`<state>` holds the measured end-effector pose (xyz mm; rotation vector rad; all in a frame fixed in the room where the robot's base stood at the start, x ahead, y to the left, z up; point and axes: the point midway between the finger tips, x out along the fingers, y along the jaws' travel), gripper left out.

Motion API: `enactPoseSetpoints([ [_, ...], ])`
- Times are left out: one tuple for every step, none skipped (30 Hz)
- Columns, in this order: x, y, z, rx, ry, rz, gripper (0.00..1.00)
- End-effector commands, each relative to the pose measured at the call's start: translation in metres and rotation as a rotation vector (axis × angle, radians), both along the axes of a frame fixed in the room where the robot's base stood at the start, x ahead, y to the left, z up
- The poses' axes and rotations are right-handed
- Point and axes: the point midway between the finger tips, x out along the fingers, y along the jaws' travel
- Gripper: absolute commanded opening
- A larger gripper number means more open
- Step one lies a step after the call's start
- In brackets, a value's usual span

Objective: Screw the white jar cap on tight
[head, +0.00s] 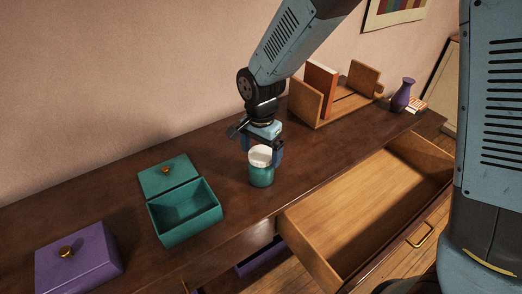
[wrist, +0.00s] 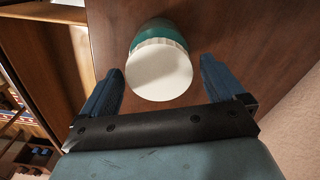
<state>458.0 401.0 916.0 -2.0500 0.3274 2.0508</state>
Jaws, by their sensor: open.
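A teal jar (head: 261,176) stands upright on the brown cabinet top, near its front edge by the open drawer. The white cap (head: 261,155) sits on the jar's mouth; whether it is tight cannot be told. In the wrist view the cap (wrist: 160,72) shows as a white disc with the teal jar (wrist: 158,30) behind it. My gripper (head: 264,150) is over the jar, pointing down. In the wrist view my gripper (wrist: 160,80) is open, with one blue finger on each side of the cap and a gap on both sides.
An open teal box (head: 185,212) and a closed purple box (head: 78,262) stand to the left. A wooden book rack (head: 318,100) and a purple vase (head: 402,95) stand at the back right. An empty drawer (head: 365,205) is pulled out right of the jar.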

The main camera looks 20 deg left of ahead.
Motion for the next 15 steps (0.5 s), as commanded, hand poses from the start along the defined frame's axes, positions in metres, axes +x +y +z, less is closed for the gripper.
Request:
enactPoseSetpoints([
  [0.0, -0.0002, -0.0001, 0.0, 0.0, 0.028, 0.96],
  [0.0001, -0.0003, -0.0001, 0.0, 0.0, 0.048, 0.96],
  [0.0003, -0.0004, -0.0001, 0.0, 0.0, 0.072, 0.96],
  [0.0004, -0.0004, -0.0001, 0.0, 0.001, 0.09, 0.96],
  [0.0003, -0.0004, -0.0001, 0.0, 0.001, 0.109, 0.96],
  [0.0001, -0.0003, -0.0002, 0.0, 0.001, 0.134, 0.96],
  [-0.0001, -0.0002, -0.0001, 0.0, 0.001, 0.154, 0.96],
  [-0.0002, -0.0002, -0.0002, 0.0, 0.001, 0.172, 0.96],
  [0.0, -0.0003, -0.0002, 0.0, 0.001, 0.197, 0.96],
  [0.0003, -0.0005, -0.0002, 0.0, 0.001, 0.216, 0.96],
  [0.0004, -0.0005, -0.0002, 0.0, 0.0, 0.234, 0.96],
  [0.0004, -0.0005, -0.0002, 0.0, 0.0, 0.26, 0.96],
  [0.0002, -0.0005, -0.0002, 0.0, 0.0, 0.279, 0.96],
  [-0.0001, -0.0003, -0.0002, 0.0, 0.001, 0.298, 0.96],
  [-0.0002, -0.0003, -0.0002, 0.0, 0.001, 0.323, 0.96],
])
